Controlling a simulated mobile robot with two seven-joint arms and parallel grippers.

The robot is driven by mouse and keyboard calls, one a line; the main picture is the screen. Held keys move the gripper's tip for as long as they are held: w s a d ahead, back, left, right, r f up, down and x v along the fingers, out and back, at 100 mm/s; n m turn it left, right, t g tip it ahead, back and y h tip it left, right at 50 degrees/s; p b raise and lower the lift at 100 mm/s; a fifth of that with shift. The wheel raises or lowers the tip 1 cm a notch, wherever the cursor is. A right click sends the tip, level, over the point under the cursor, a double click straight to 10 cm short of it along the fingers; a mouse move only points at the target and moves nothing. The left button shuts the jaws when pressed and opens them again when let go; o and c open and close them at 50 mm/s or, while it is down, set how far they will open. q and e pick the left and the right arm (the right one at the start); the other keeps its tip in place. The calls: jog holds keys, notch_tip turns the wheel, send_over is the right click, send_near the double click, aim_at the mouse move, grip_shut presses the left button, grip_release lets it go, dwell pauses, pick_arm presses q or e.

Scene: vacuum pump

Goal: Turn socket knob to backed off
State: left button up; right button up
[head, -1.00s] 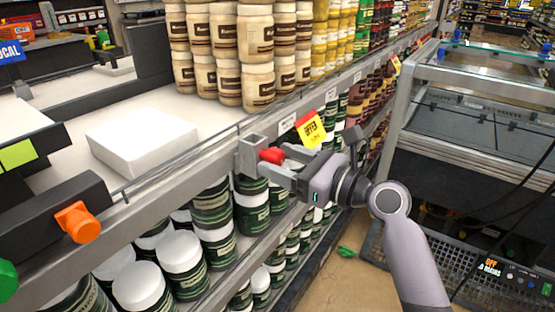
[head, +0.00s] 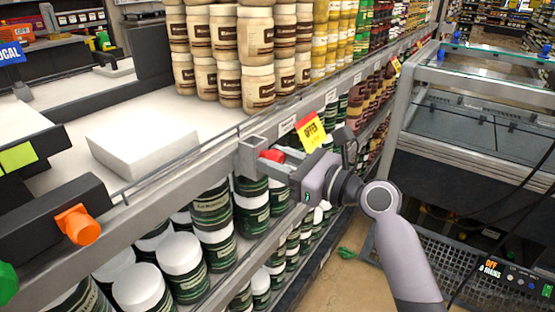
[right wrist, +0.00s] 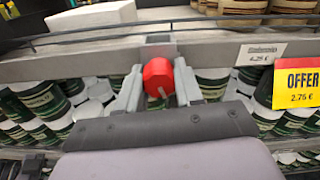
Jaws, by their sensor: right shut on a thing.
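The red round socket knob (head: 271,155) sits on a grey square bracket (head: 250,152) at the shelf's front edge. My right gripper (head: 275,159) reaches it from the right, with its grey fingers around the knob. In the right wrist view the red knob (right wrist: 158,77) lies between the two fingers of my right gripper (right wrist: 157,85), which is shut on it. A small mark shows low on the knob's face. In the head view the fingers hide part of the knob. My left gripper is not in view.
A yellow and red offer tag (head: 311,133) hangs on the shelf edge close to my right gripper. Tan jars (head: 258,85) stand above, and white-lidded jars (head: 180,262) below. A black box with an orange knob (head: 77,224) is at lower left.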

jog(key=shift+r+n+p, duration=0.1)
jog(key=shift+n+p, duration=0.4)
jog(key=shift+n, duration=0.5)
jog(key=n, duration=0.2)
jog(key=shift+n+p, duration=0.3)
jog(key=shift+p, duration=0.05)
jog(key=n, duration=0.2)
jog(key=shift+n, duration=0.4)
jog(key=n+b, duration=0.1)
jog(key=n, duration=0.4)
jog(key=shift+d, duration=0.1)
jog(key=n, duration=0.3)
jog(key=shift+w+b, duration=0.1)
jog(key=shift+b, duration=0.3)
jog(key=shift+n+b, duration=0.35)
jog(key=shift+n, duration=0.55)
jog(key=n+b, duration=0.1)
jog(key=n, duration=0.2)
jog(key=shift+n+b, duration=0.3)
jog(key=shift+n, duration=0.1)
jog(key=n+b, duration=0.1)
jog(key=n, duration=0.2)
jog(key=shift+n+b, duration=0.3)
jog(key=shift+b, duration=0.05)
jog(key=n+b, duration=0.1)
jog(key=n, duration=0.2)
jog(key=shift+n+b, duration=0.75)
jog(key=shift+n, duration=0.85)
